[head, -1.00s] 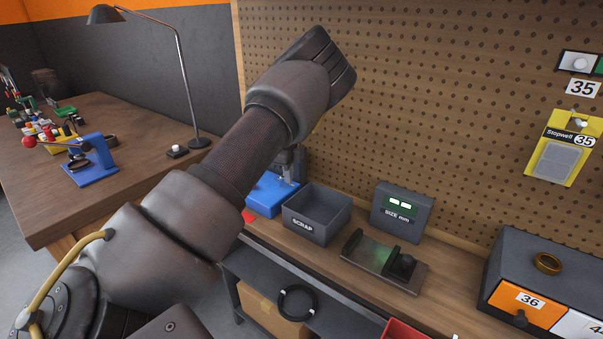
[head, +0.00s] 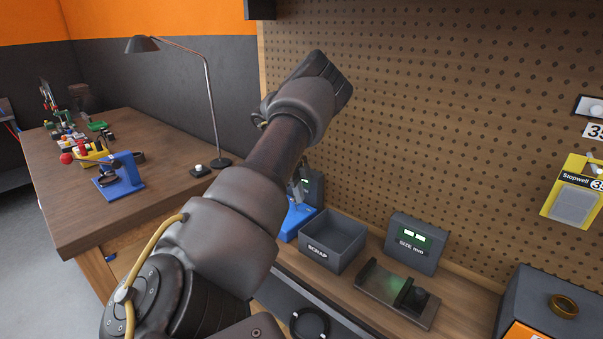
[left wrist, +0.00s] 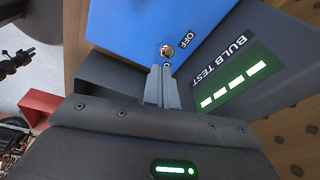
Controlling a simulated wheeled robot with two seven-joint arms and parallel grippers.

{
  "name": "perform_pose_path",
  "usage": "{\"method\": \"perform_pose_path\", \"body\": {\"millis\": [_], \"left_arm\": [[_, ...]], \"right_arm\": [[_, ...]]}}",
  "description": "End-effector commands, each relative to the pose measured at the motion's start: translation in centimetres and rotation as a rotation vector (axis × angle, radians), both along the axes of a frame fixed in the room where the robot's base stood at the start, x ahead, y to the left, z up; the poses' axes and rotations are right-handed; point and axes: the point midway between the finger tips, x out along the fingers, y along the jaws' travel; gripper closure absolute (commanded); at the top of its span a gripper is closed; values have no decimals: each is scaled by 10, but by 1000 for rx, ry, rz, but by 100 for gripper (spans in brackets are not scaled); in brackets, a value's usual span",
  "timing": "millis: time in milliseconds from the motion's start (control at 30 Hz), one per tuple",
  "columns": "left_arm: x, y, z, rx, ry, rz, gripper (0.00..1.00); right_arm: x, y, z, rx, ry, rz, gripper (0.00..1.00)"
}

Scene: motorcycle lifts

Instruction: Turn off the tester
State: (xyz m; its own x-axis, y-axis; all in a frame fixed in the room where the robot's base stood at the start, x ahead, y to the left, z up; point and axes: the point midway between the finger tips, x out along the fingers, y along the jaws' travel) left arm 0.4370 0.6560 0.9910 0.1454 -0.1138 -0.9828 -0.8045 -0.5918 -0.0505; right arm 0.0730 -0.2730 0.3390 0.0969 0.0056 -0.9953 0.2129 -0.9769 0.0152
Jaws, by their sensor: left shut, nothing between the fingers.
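The tester shows in the left wrist view as a blue base (left wrist: 135,25) with a dark panel marked BULB TEST (left wrist: 262,62), whose display has several lit bars. A small silver switch (left wrist: 166,50) sits on the blue face beside the word OFF. My left gripper (left wrist: 164,70) is shut and empty, its fingertips right by the switch; I cannot tell whether they touch it. In the head view the tester's blue base (head: 294,222) is partly hidden behind my left arm. My right gripper is not in view.
A grey SCRAP bin (head: 333,241) stands right of the tester. Beyond it are a SIZE mm display (head: 415,242) and a gauge block (head: 397,292). A pegboard (head: 430,110) rises behind. A wooden table with a lamp (head: 211,105) stands at left.

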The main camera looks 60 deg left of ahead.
Motion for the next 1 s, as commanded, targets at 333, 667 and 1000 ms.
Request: {"method": "perform_pose_path", "body": {"millis": [333, 667, 1000], "left_arm": [[0, 0, 14, 0, 0, -1, 100], [-1, 2, 16, 0, -1, 1, 100], [-22, 40, 61, -1, -1, 16, 100]], "right_arm": [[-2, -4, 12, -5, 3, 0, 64], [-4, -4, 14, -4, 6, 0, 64], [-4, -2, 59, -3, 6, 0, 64]]}}
